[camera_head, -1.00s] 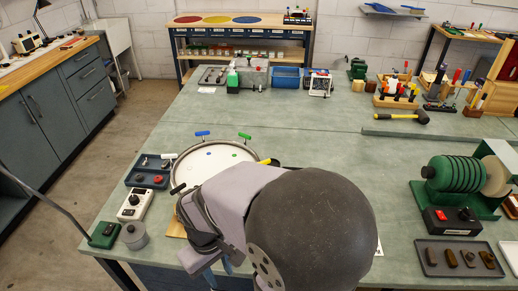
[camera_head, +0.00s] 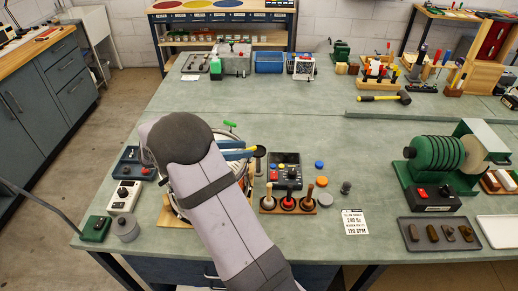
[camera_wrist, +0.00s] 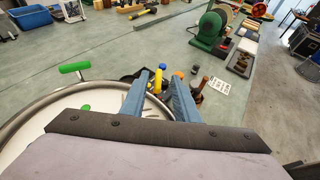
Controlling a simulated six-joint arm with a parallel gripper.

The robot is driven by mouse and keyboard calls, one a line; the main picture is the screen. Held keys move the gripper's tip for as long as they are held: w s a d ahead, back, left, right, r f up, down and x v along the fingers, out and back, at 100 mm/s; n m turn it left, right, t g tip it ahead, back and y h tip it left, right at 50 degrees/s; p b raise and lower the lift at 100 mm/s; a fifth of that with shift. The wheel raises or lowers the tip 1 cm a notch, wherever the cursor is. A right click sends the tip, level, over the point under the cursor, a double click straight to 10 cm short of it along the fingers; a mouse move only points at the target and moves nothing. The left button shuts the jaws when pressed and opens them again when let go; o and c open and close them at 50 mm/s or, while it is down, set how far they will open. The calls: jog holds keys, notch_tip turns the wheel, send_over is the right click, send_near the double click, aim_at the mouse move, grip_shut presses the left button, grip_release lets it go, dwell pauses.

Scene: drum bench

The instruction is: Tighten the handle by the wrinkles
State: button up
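The round drum (camera_head: 166,205) stands at the left front of the bench, mostly hidden by my arm in the head view. In the wrist view its pale head (camera_wrist: 40,120) shows a green dot (camera_wrist: 85,107) and a few faint lines near the right rim that may be wrinkles. A green handle (camera_wrist: 72,68) stands at the rim; it also shows in the head view (camera_head: 229,124). A yellow handle (camera_wrist: 158,84) shows between my blue fingers. My gripper (camera_wrist: 160,75) is open over the right rim, fingers on either side of the yellow handle; contact cannot be told.
Right of the drum are a black control box (camera_head: 287,172), a rack of wooden-handled tools (camera_head: 288,203), coloured caps and a printed card (camera_head: 355,222). Small trays and boxes stand left of it. A green grinder-like machine (camera_head: 437,160) is at right. The mid-bench is clear.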

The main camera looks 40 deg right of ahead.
aim_at(256, 148)
jog(key=shift+w+d+f, duration=0.1)
jog(key=shift+w+d, duration=0.05)
jog(key=shift+d, duration=0.05)
jog(key=shift+s+d+f+p, duration=0.1)
jog(key=shift+s+d+p, duration=0.1)
jog(key=shift+d+p, duration=0.25)
jog(key=shift+p+x, duration=1)
jog(key=shift+x, duration=2.05)
jog(key=shift+w+f, duration=0.1)
jog(key=shift+f, duration=0.05)
grip_shut()
